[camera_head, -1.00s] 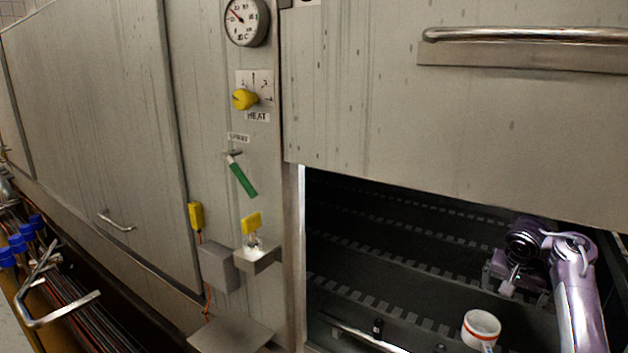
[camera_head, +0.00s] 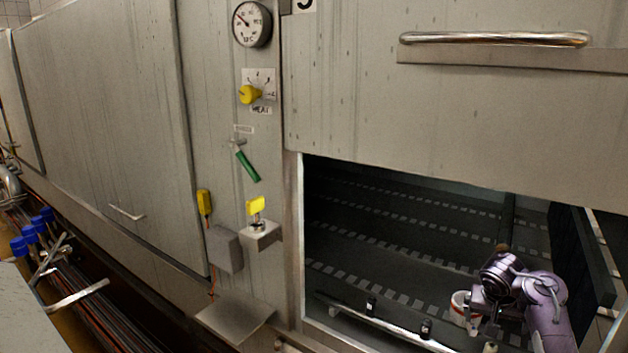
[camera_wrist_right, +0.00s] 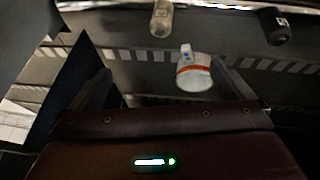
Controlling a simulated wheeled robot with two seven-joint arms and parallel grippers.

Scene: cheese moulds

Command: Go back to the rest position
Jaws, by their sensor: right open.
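My right gripper (camera_head: 474,312) is inside the dark opening at the lower right of the head view. In the right wrist view its two fingers (camera_wrist_right: 165,88) are spread apart, and nothing is clasped between them. A white cup-like piece with an orange-red band (camera_wrist_right: 194,78) lies beyond the fingers, nearer the right-hand one. It also shows in the head view (camera_head: 459,308), partly hidden by the gripper. Whether the gripper touches it cannot be told. My left gripper is not in view.
The opening has a metal frame (camera_head: 294,240) on its left and a raised panel with a bar handle (camera_head: 495,39) above. A dark upright panel (camera_head: 580,262) stands right of my right arm. A slotted dark floor (camera_head: 385,225) lies behind. A metal rail (camera_head: 375,327) runs along the front.

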